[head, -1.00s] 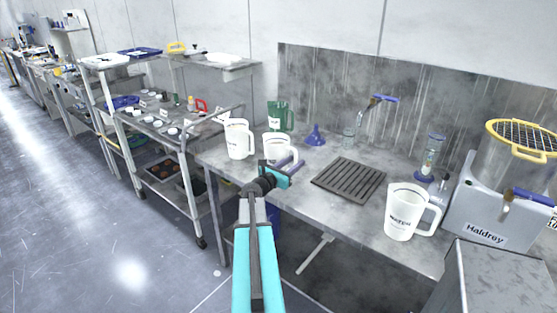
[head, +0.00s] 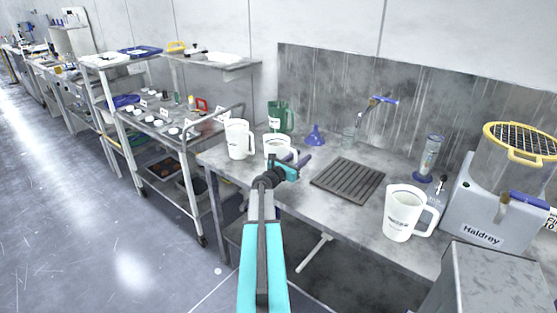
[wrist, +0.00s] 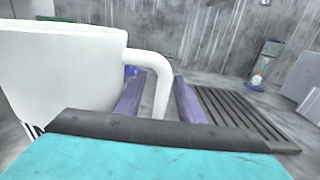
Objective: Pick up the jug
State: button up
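A white jug (head: 277,146) stands near the left end of the steel bench, partly hidden behind my gripper. In the wrist view the same white jug (wrist: 60,75) fills the left side, its handle (wrist: 160,75) on its right. My gripper (head: 297,159) is open at this handle. In the wrist view the purple fingers of my gripper (wrist: 158,100) stand apart on either side of the handle, with gaps still showing. Other jugs on the bench are a white one (head: 238,139) to the left, a green one (head: 281,116) behind and a white one (head: 402,212) at the front right.
A dark slatted drain mat (head: 347,180) lies right of my gripper. A purple funnel (head: 314,136) and a tap (head: 378,101) are behind. A grey Haldrey machine (head: 470,215) stands at the right. A wheeled cart (head: 150,125) stands left of the bench.

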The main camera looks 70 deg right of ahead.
dwell(0.4)
grip_shut()
dwell(1.2)
jog(key=shift+w+r, duration=0.1)
